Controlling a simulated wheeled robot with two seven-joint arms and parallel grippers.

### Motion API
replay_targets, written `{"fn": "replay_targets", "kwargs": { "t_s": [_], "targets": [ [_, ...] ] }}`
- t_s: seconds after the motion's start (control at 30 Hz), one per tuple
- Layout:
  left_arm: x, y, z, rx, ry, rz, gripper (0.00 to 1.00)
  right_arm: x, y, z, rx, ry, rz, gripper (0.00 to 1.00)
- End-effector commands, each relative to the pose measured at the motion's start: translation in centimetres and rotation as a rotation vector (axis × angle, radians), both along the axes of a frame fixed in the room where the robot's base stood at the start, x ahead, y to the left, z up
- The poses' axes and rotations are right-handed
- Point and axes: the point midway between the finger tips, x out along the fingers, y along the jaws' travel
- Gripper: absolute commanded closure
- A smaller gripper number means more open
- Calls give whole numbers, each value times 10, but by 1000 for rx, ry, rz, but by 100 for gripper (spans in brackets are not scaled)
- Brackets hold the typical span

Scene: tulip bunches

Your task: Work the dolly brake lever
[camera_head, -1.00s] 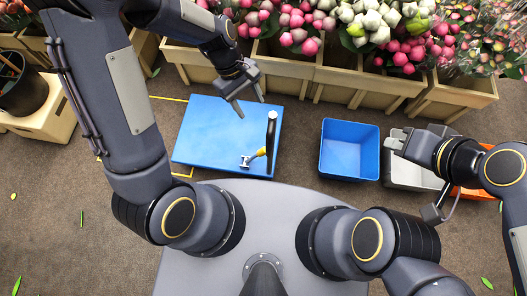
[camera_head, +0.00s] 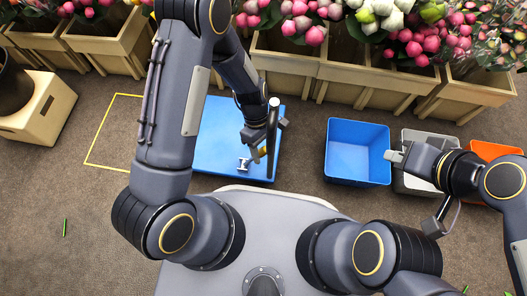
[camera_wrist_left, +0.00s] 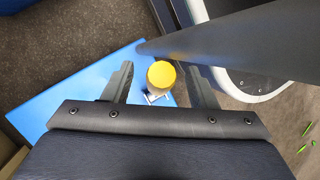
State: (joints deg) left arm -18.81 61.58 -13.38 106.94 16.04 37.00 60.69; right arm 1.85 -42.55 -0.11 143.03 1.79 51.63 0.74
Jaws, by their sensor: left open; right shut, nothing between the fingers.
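The blue dolly (camera_head: 215,150) lies on the floor with an upright black post (camera_head: 272,125) near its right edge. Its yellow brake lever (camera_head: 256,155) stands by the post, with a metal bracket at its foot. In the head view my left gripper (camera_head: 262,141) is at the lever and partly hides it. In the left wrist view the lever's round yellow end (camera_wrist_left: 161,75) sits between the two open fingers, with a gap on each side. My right gripper (camera_head: 394,157) is shut and empty, over by the bins, away from the dolly.
The black post (camera_wrist_left: 245,42) passes close to the right finger in the left wrist view. A blue bin (camera_head: 358,170), a grey bin (camera_head: 415,183) and an orange bin (camera_head: 495,150) stand to the right. Wooden flower planters (camera_head: 330,85) line the back. A yellow floor outline (camera_head: 100,135) is left.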

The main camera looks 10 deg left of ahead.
Motion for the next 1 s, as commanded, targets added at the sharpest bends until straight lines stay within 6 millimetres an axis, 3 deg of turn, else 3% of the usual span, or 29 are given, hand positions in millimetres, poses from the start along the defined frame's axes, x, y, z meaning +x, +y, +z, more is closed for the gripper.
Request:
{"fn": "replay_targets", "kwargs": {
  "t_s": [0.37,0.73,1.0],
  "targets": [
    [-3,-2,-6,0,-1,0,49,0,0,-3,0,0,0,100],
    [-3,-1,-6,0,-1,0,98,0,0,-3,0,0,0,100],
    [-3,0,-5,-9,-1,2,100,0,0,-3,0,0,0,100]
  ]
}}
